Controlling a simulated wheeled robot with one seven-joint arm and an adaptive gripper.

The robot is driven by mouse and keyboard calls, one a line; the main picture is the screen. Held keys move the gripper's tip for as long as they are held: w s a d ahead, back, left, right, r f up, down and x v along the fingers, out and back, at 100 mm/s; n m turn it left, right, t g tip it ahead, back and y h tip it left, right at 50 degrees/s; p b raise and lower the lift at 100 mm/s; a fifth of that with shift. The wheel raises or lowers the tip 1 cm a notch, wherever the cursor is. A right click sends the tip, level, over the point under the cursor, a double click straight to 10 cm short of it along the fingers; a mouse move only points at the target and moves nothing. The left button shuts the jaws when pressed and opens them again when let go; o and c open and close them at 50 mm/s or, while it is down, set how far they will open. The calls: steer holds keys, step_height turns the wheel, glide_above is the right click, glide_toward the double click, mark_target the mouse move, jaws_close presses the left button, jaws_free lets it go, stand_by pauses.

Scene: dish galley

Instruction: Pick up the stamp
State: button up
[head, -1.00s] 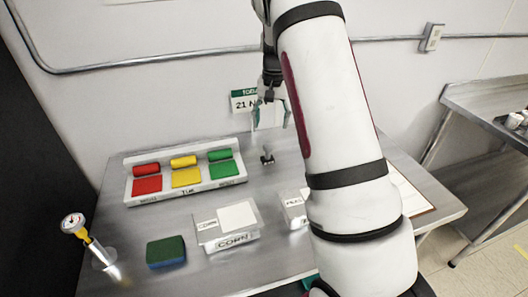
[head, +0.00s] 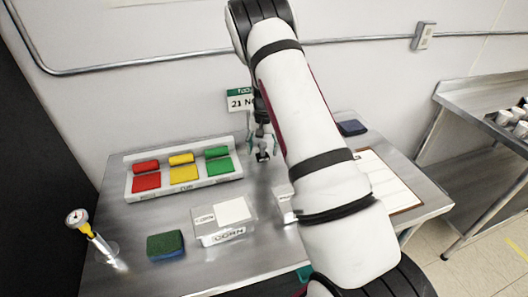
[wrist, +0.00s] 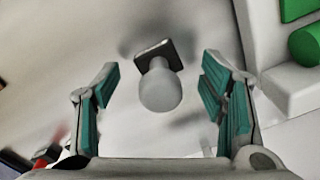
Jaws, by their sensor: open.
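The stamp (head: 262,157) stands on the steel table, right of the colour tray. In the wrist view the stamp (wrist: 160,88) shows a rounded grey knob over a dark square base. My gripper (head: 263,143) is directly above the stamp in the head view. In the wrist view my gripper (wrist: 158,78) is open, with a teal-padded finger on each side of the stamp and clear space between the pads and the knob. Nothing is held.
A white tray (head: 150,195) with red, yellow and green pads and rollers lies left of the stamp. A lidded corn container (head: 222,235), a green-and-blue sponge (head: 165,245) and a thermometer (head: 90,232) stand nearer. A dark blue object (head: 351,128) and a clipboard (head: 385,185) lie right.

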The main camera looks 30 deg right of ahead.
steer(key=shift+f, duration=0.8)
steer(key=shift+c, duration=0.6)
steer(key=c, duration=1.1)
steer(key=shift+w+r, duration=0.1)
steer(key=shift+r, duration=0.05)
steer(key=shift+r, duration=0.55)
step_height(320, 180, up, 2)
steer(key=shift+w+r+b, duration=0.1)
steer(key=shift+r+b, duration=0.1)
steer(key=shift+b, duration=0.35)
steer(key=s+d, duration=0.3)
steer(key=s, duration=0.1)
steer(key=s+d+b, duration=0.1)
steer(key=s+d, duration=0.1)
steer(key=s, duration=0.3)
steer(key=s+d+r, duration=0.1)
steer(key=s+d, duration=0.2)
steer(key=s, duration=0.1)
steer(key=shift+s+d+r, duration=0.1)
steer(key=shift+s+d, duration=0.2)
steer(key=shift+s, duration=0.1)
